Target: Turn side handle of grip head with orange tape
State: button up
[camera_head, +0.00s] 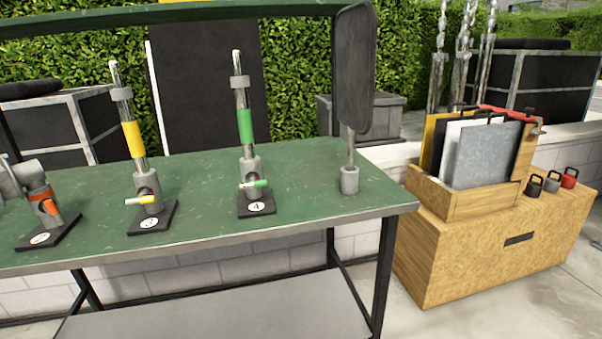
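The grip head with orange tape (40,200) stands on a small black base plate (48,233) at the left end of the green table. Orange wraps its grey body, and an orange piece, apparently its side handle (48,207), lies against the front. Grey round parts (14,178) at its upper left are cut off by the picture's left edge. My gripper is not in view.
Posts with yellow tape (133,140) and green tape (246,128) stand on the green table (300,180), each with a small side handle. A dark panel (353,70) stands at its right end. A wooden box (490,240) with boards and small weights is further right.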

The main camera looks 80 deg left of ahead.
aim_at(49, 206)
jog(key=u, duration=3.6)
jog(key=k+u, duration=0.1)
jog(key=u, duration=0.3)
jog(key=k+l+u, duration=0.1)
jog(key=u, duration=0.25)
jog(key=k+u, duration=0.1)
jog(key=u, duration=0.3)
